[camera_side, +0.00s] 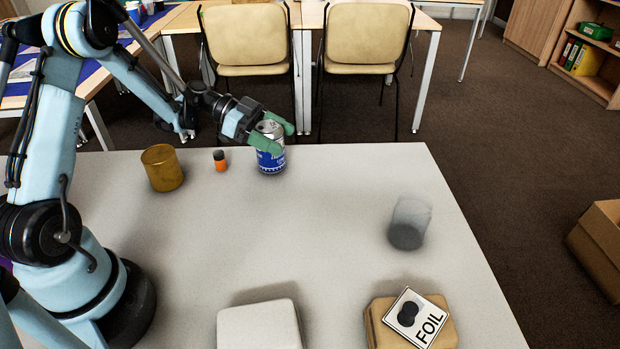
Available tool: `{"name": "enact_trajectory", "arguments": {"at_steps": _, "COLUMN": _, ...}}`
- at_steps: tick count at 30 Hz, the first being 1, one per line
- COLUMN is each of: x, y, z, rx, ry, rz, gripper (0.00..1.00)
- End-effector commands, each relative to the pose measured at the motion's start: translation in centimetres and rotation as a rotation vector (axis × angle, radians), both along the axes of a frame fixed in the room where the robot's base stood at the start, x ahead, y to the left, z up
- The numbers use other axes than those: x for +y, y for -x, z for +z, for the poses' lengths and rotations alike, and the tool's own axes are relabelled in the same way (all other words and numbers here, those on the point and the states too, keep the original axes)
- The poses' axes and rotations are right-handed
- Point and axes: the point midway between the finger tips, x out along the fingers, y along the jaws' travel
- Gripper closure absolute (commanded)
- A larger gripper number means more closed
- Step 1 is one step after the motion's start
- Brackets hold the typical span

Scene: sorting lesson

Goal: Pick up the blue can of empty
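The blue can (271,160) stands upright near the far edge of the pale table (270,235). It has a silver top and a blue and white label. My gripper (270,133) has green fingers and is at the upper part of the can, one finger in front of it and one behind. The fingers look spread around the can. I cannot tell whether they touch it. Part of the can's upper side is hidden by the near finger.
An amber cup (162,168) and a small orange bottle with a dark cap (220,161) stand left of the can. A translucent grey cup (409,223) stands at right. A white box (259,326) and a tan box with a FOIL card (420,319) are at the front. The middle is clear.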

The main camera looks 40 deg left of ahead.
Motion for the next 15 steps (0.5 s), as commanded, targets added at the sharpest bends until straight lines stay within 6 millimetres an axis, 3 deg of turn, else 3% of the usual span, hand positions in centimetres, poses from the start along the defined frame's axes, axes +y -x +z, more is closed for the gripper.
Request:
{"name": "enact_trajectory", "arguments": {"at_steps": 1, "x": 0.02, "y": 0.01, "z": 0.01, "rx": 0.0, "ry": 0.0, "rz": 0.0, "gripper": 0.45}}
{"name": "enact_trajectory", "arguments": {"at_steps": 6, "x": 0.02, "y": 0.01, "z": 0.01, "rx": 0.0, "ry": 0.0, "rz": 0.0, "gripper": 0.71}}
{"name": "enact_trajectory", "arguments": {"at_steps": 15, "x": 0.01, "y": 0.01, "z": 0.02, "rx": 0.0, "ry": 0.0, "rz": 0.0, "gripper": 0.73}}
